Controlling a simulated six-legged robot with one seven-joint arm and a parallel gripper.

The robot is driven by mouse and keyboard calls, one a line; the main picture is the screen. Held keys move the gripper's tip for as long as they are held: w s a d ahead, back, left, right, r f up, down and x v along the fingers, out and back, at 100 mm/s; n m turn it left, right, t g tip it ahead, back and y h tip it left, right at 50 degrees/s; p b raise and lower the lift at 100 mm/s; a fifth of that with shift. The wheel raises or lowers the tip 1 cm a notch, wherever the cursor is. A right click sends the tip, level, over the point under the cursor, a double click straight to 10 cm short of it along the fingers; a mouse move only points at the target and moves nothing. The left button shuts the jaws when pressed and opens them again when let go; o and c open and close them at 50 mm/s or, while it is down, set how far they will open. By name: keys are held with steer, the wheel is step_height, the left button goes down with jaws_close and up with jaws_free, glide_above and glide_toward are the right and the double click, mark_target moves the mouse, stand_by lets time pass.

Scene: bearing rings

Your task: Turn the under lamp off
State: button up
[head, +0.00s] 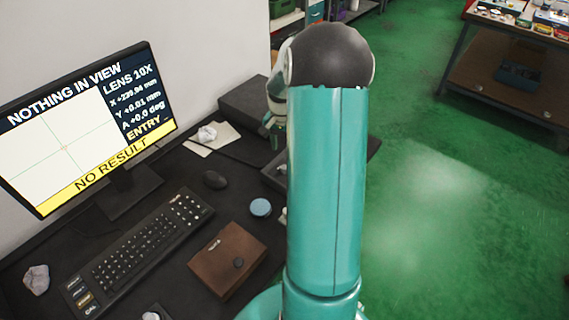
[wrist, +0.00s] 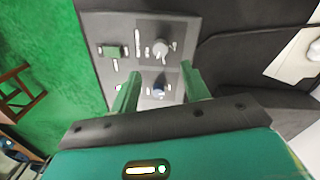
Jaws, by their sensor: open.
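A grey control panel (wrist: 108,30) fills the upper middle of the wrist view. It carries a green block-like control (wrist: 112,51) at left, a light grey knob (wrist: 161,49) at right and a small blue knob (wrist: 159,86) lower down. White markings beside them are too small to read, so I cannot tell which control belongs to the under lamp. In the head view my arm hides most of the panel (head: 275,180) and the gripper.
A monitor (head: 75,130) reads "NOTHING IN VIEW" and "NO RESULT". Green floor (head: 430,220) is open at right, before a workbench (head: 500,75).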

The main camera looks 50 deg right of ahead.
mark_target(285, 167)
step_height(285, 167, down, 8)
steer(key=shift+s+f, duration=0.1)
steer(key=shift+f, duration=0.15)
steer(key=shift+c, duration=0.3)
steer(key=c, duration=0.9)
